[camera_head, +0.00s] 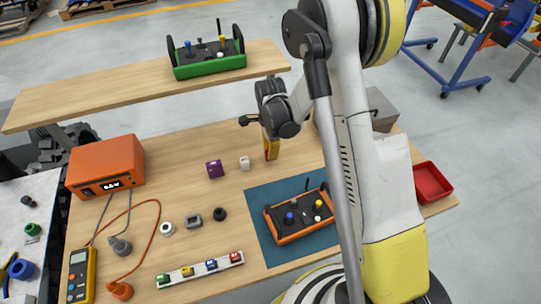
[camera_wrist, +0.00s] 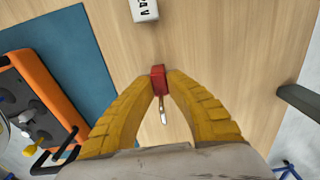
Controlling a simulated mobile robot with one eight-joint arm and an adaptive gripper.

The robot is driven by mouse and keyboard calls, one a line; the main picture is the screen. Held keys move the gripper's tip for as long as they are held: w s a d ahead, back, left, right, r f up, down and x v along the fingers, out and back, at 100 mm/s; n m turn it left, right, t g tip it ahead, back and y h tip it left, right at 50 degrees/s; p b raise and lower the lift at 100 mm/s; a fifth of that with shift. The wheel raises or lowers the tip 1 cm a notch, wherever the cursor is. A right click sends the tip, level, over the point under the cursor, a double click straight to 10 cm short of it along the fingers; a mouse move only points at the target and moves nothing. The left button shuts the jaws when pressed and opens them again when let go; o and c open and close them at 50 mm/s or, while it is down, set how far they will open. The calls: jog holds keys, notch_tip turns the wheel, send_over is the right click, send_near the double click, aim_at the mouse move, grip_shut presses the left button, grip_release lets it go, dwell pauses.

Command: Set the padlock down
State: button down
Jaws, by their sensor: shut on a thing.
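A red padlock (camera_wrist: 158,76) with a silver shackle is held between the yellow fingertips of my gripper (camera_wrist: 158,82) in the wrist view. The shackle points back toward the palm. In the head view my gripper (camera_head: 271,148) points down over the right part of the wooden workbench (camera_head: 180,190), to the right of a white cube (camera_head: 244,163). The padlock is mostly hidden there behind the fingers. I cannot tell whether it touches the bench.
A purple cube (camera_head: 215,169) stands left of the white one. An orange control box (camera_head: 300,215) lies on a blue mat (camera_head: 262,198) in front of my gripper. A raised shelf (camera_head: 120,88) runs behind, carrying a green control box (camera_head: 208,66). A red tray (camera_head: 432,182) is at the right.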

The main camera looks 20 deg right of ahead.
jog(key=shift+f, duration=0.55)
jog(key=shift+f, duration=0.2)
jog(key=c, duration=1.5)
grip_release()
jog(key=shift+r, duration=0.1)
